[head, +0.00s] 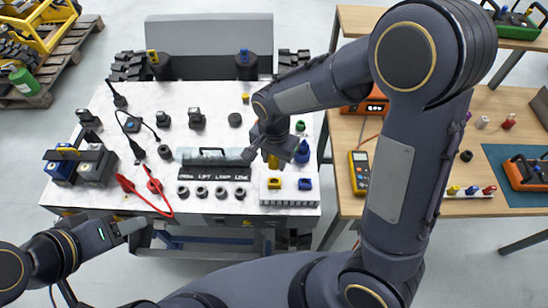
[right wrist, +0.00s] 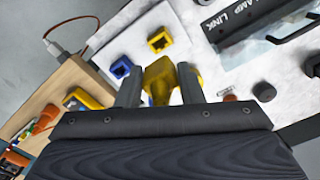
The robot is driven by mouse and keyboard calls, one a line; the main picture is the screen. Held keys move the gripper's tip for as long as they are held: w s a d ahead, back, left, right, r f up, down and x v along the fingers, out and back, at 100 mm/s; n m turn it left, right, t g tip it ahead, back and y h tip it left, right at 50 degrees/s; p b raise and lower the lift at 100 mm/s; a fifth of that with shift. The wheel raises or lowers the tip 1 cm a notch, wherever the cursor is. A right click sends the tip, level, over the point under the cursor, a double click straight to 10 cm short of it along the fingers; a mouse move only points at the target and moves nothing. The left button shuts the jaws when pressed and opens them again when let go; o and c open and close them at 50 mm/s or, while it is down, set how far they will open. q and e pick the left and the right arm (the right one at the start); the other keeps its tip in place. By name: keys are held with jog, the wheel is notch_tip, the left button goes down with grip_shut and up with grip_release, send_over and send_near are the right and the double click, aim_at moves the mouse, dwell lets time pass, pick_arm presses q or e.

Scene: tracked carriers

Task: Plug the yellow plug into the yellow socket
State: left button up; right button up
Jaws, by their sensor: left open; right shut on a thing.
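My right gripper (head: 272,160) is shut on the yellow plug (head: 273,163) and holds it above the white board at the table's front right. In the right wrist view the yellow plug (right wrist: 160,78) sits between the fingers of my right gripper (right wrist: 160,88). The yellow socket (head: 274,183) is just in front of the plug in the head view. It also shows in the right wrist view (right wrist: 159,40), apart from the plug. The plug's lower end is hard to make out. My left gripper (head: 140,224) is open and empty near the table's front left edge.
A blue socket (head: 305,184) is beside the yellow one. A blue plug (head: 301,153) and a green one (head: 300,127) stand behind it. A labelled switch panel (head: 213,172) is on the left. Red clamps (head: 153,186) lie further left. A wooden table (head: 345,207) adjoins on the right.

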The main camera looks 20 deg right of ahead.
jog(key=shift+f+b, duration=2.4)
jog(key=shift+f, duration=0.5)
jog(key=shift+f, duration=0.2)
jog(key=shift+f+b, duration=0.35)
jog(key=shift+b, duration=0.15)
jog(key=shift+f+b, duration=0.7)
jog(key=shift+f, duration=0.1)
jog(key=o, duration=1.1)
